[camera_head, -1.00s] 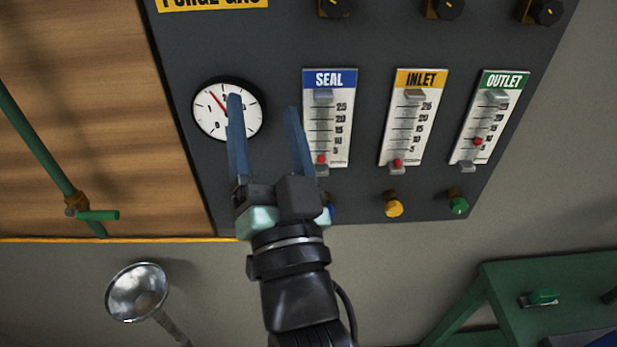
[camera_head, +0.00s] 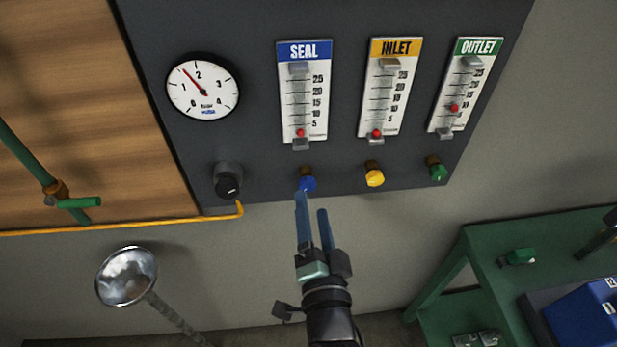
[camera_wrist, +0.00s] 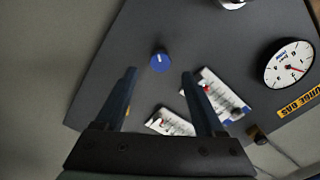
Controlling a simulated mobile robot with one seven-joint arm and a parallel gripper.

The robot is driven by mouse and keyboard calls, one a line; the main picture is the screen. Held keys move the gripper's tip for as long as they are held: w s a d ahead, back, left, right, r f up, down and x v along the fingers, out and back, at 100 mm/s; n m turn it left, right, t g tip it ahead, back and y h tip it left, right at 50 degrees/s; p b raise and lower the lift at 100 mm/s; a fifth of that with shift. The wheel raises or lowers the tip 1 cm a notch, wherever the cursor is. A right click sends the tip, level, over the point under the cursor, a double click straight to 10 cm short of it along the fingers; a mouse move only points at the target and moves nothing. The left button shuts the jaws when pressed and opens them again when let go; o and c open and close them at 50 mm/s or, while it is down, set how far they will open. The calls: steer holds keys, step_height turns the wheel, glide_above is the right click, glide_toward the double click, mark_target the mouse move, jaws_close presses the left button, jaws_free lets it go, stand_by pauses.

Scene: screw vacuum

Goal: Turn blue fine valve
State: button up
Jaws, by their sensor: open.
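The blue fine valve (camera_head: 307,184) is a small round blue knob at the panel's lower edge, below the SEAL flow gauge (camera_head: 304,92). In the wrist view the blue knob (camera_wrist: 160,61) shows its face beyond the fingertips, between the lines of the two fingers. My gripper (camera_head: 311,203) is open and empty, just below and in front of the knob in the head view. Its two blue fingers (camera_wrist: 158,72) point toward the panel in the wrist view. Whether a fingertip touches the knob cannot be told from the head view.
A yellow knob (camera_head: 374,175) and a green knob (camera_head: 437,170) sit to the right on the panel. A black knob (camera_head: 228,183) sits to the left under the round dial (camera_head: 203,87). A metal funnel (camera_head: 127,276) and a green table (camera_head: 480,240) stand lower down.

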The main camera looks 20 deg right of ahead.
mark_target(309, 187)
steer(key=x, duration=0.6)
steer(key=shift+w+p, duration=0.35)
steer(key=shift+w, duration=0.05)
jaws_close()
